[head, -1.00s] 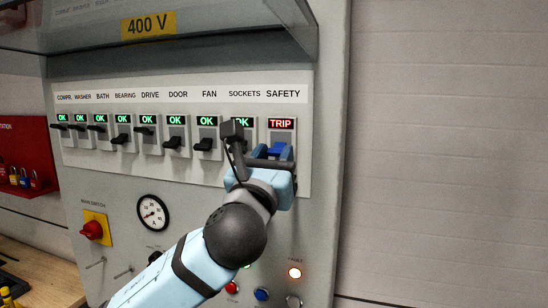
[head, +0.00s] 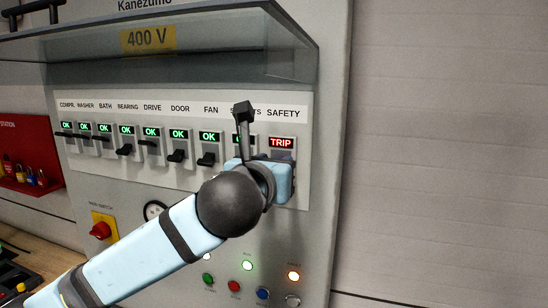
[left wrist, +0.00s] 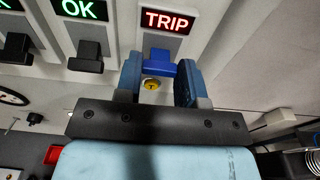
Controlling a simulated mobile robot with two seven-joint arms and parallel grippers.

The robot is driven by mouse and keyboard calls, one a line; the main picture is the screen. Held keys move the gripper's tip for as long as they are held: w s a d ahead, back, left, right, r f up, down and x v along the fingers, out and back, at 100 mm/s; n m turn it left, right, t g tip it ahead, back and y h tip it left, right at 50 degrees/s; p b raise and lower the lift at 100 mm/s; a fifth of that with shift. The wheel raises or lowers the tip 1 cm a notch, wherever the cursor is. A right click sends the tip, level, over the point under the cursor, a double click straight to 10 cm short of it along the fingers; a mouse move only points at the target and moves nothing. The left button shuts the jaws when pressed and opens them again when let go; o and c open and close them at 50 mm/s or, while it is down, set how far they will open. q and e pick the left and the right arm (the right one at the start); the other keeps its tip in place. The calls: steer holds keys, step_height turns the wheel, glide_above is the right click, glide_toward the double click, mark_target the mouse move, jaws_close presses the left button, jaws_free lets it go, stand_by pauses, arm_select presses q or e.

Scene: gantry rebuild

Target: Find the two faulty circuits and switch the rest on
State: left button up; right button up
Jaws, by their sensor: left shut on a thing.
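A row of breakers runs across the grey cabinet panel. The safety breaker at the right end shows a red TRIP display (head: 282,143), also seen in the left wrist view (left wrist: 168,20). Its blue lever (left wrist: 159,66) is between the two fingers of my left gripper (left wrist: 158,82), which is shut on it. In the head view my wrist hides this lever. The displays I can read to its left show green OK, such as the fan display (head: 209,137). The sockets breaker (head: 252,142) is mostly hidden behind my gripper. My right gripper is out of view.
A clear hood (head: 190,60) juts out above the row. A red padlock station (head: 30,150) is at left.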

arm_select(q)
steer(key=shift+w+d+r+g+y, duration=0.1)
steer(key=shift+r+g+y, duration=0.25)
steer(key=shift+g, duration=0.5)
steer(key=shift+w+a+r+g+y, duration=0.1)
steer(key=shift+r+g+y, duration=0.25)
steer(key=shift+g, duration=0.55)
steer(key=shift+w+d+r+g+y, duration=0.15)
steer(key=shift+r+g, duration=0.25)
steer(key=shift+g, duration=0.45)
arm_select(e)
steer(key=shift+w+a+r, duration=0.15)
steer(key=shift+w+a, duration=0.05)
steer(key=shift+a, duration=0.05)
arm_select(q)
steer(key=shift+g, duration=0.3)
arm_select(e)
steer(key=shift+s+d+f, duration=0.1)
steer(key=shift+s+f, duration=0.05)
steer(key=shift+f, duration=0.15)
arm_select(q)
steer(key=o, duration=0.9)
steer(key=shift+o, duration=0.2)
steer(key=shift+r, duration=0.1)
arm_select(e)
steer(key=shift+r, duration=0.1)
